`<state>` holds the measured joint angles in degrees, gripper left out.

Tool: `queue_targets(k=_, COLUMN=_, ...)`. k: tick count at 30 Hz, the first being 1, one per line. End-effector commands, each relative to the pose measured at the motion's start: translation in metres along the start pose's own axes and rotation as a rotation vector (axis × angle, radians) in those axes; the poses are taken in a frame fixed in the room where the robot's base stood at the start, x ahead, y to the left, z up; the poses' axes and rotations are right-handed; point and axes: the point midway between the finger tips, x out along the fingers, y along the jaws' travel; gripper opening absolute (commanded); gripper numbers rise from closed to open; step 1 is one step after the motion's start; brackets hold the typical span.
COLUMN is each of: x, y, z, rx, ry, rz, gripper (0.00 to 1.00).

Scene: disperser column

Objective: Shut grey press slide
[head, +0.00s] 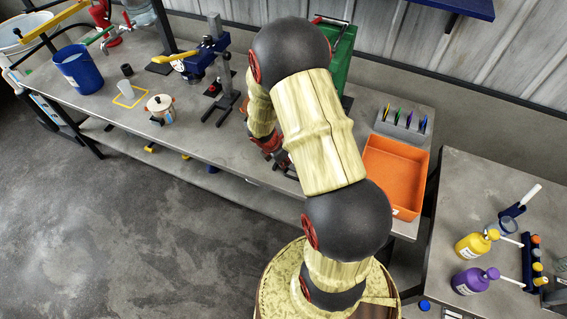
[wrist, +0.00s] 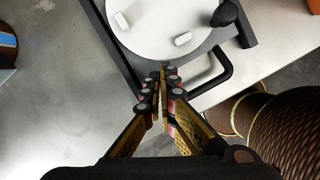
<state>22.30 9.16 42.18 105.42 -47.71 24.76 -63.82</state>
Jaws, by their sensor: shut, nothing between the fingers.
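In the wrist view a round white plate (wrist: 160,25) with two small white blocks on it sits on a dark grey frame (wrist: 108,38). This looks like the press; I cannot tell for sure which part is the grey slide. A black bent bar handle (wrist: 222,72) sticks out at the frame's near right corner, and a black knob stands above it. My gripper (wrist: 163,68) is shut and empty, its fingertips close to the plate's near edge, left of the handle. Whether they touch anything is unclear. In the head view my arm hides most of the press and the gripper.
A green machine (head: 340,58) stands behind my arm on the bench. An orange tray (head: 392,178) and a grey rack (head: 402,122) are to the right. A dark stand (head: 224,98) and a white-lidded pot (head: 160,107) are to the left. The floor at left is clear.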

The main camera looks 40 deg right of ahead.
Motion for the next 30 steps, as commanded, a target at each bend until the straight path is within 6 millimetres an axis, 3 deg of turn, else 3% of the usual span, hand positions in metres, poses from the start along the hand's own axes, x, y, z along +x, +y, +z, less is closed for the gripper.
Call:
queue_targets(k=8, x=0.008, y=0.016, z=0.033, rx=0.004, ry=0.0, rz=-0.003, gripper=0.0)
queue_targets(k=21, x=0.039, y=0.065, z=0.125, rx=0.003, ry=0.001, rz=-0.003, gripper=0.0)
queue_targets(k=30, x=0.054, y=0.086, z=0.163, rx=0.001, ry=0.0, rz=-0.002, gripper=0.0)
